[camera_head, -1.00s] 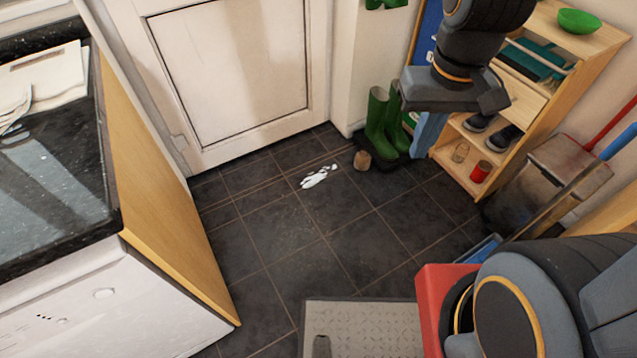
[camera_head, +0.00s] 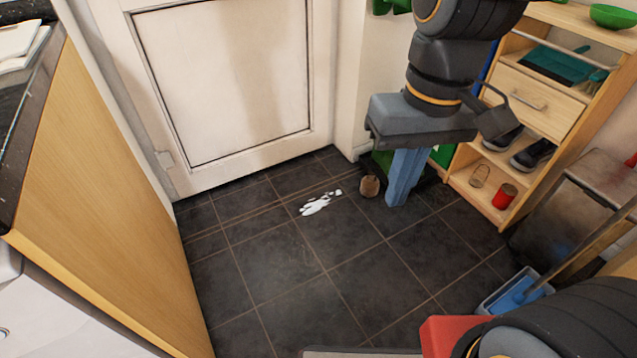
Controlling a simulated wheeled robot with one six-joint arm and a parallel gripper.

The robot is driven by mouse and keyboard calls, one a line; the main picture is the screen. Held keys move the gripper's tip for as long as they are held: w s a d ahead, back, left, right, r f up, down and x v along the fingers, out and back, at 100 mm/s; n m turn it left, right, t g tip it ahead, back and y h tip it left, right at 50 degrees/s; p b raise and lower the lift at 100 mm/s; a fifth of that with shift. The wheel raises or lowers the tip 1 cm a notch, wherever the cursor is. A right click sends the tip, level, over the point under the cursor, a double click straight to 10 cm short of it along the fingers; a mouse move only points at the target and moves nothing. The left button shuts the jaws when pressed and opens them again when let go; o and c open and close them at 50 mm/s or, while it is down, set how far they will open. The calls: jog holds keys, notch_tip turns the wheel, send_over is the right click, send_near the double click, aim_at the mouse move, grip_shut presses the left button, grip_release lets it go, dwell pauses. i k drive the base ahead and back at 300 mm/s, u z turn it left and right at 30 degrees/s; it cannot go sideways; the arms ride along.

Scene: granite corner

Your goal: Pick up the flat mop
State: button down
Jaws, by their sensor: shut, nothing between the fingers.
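A blue flat head with a light rim and a long handle lies low at the lower right (camera_head: 514,294). It looks like the flat mop, but I cannot fully tell it from a dustpan. Its handle slants up to the right and leaves the picture. My gripper (camera_head: 398,198) hangs with its blue fingers down, shut and empty, left of the wooden shelf and well apart from the blue head. My arm hides part of the floor near the head.
A wooden shelf (camera_head: 478,196) holds shoes (camera_head: 533,154) and a red can (camera_head: 504,196). A grey bin (camera_head: 572,205) stands at right.

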aim_at(527, 292)
jog(key=z, duration=0.3)
jog(key=k, duration=0.5)
jog(key=z, duration=1.05)
